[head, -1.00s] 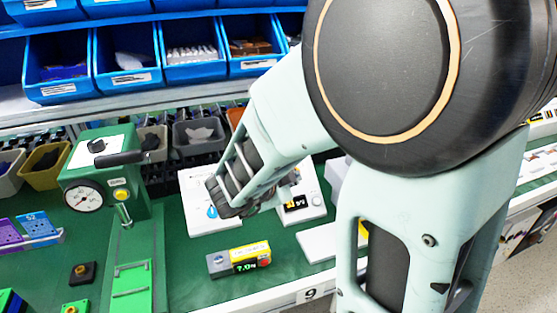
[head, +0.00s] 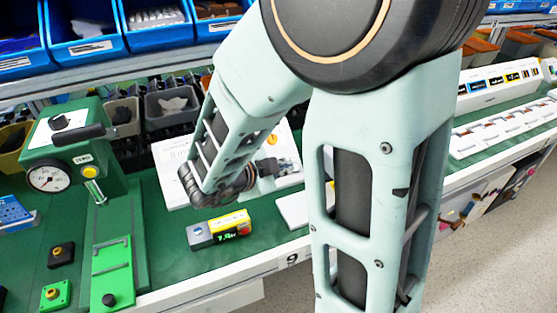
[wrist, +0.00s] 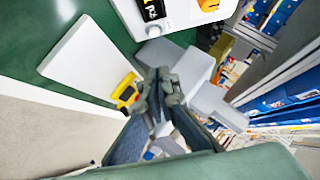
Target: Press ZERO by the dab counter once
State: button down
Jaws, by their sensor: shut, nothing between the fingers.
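A label reading ZERO (head: 83,158) sits above a round yellow button (head: 90,171) on the green press (head: 70,140), beside its dial gauge. Nothing in the head view is legibly marked as a dab counter. A small grey and yellow device (head: 219,229) with a lit green display lies on the green bench; I cannot tell if it is the counter. In the wrist view a white unit (wrist: 180,14) with a dark display is at the top. My gripper (wrist: 158,90) is shut and empty in the wrist view; in the head view my arm largely hides it.
Blue bins (head: 150,22) line the shelf behind. A white panel (head: 172,170) is partly hidden behind my arm. A white block (wrist: 90,58) shows in the wrist view. Small button boxes (head: 62,255) stand at the front left.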

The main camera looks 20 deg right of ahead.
aim_at(296, 167)
jog(key=b+x, duration=0.1)
jog(key=x, duration=0.5)
jog(key=a+f+b+x, duration=0.1)
jog(key=x, duration=0.2)
jog(key=shift+w+d+f+b, duration=0.2)
jog(key=shift+w+f+b, duration=0.1)
jog(key=shift+w, duration=0.1)
jog(key=shift+w+f, duration=0.55)
jog(key=shift+w, duration=0.1)
